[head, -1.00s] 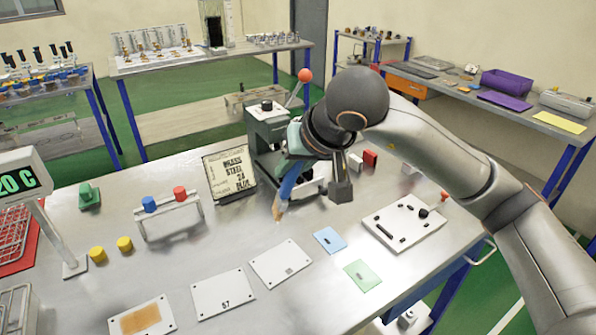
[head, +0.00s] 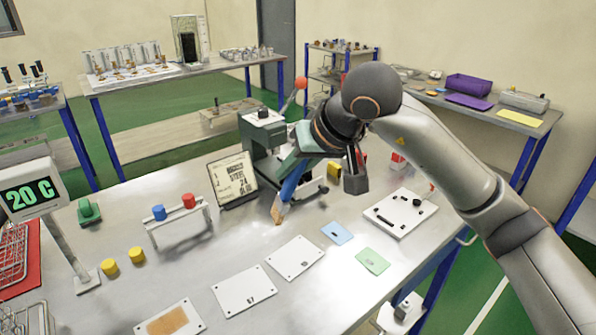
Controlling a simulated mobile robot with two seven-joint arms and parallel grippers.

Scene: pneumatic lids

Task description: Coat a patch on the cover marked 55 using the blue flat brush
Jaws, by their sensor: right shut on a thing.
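My right gripper (head: 303,163) is shut on the blue flat brush (head: 291,184), its blue handle slanting down to tan bristles (head: 279,215). The bristles appear above the bench, behind the white covers. The gripper's jaws are partly hidden by my wrist. Three white covers lie in a row: one at the right (head: 294,258), one in the middle (head: 244,290), and a front-left one (head: 170,321) with an orange-brown patch. The middle cover's mark read like 57 in the earlier view; the marks are too small to read now. My left gripper is out of view.
A green press (head: 262,132) and a lettered sign (head: 232,178) stand behind the brush. Blue (head: 337,233) and green (head: 373,262) cards and a white plate (head: 400,213) lie at right.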

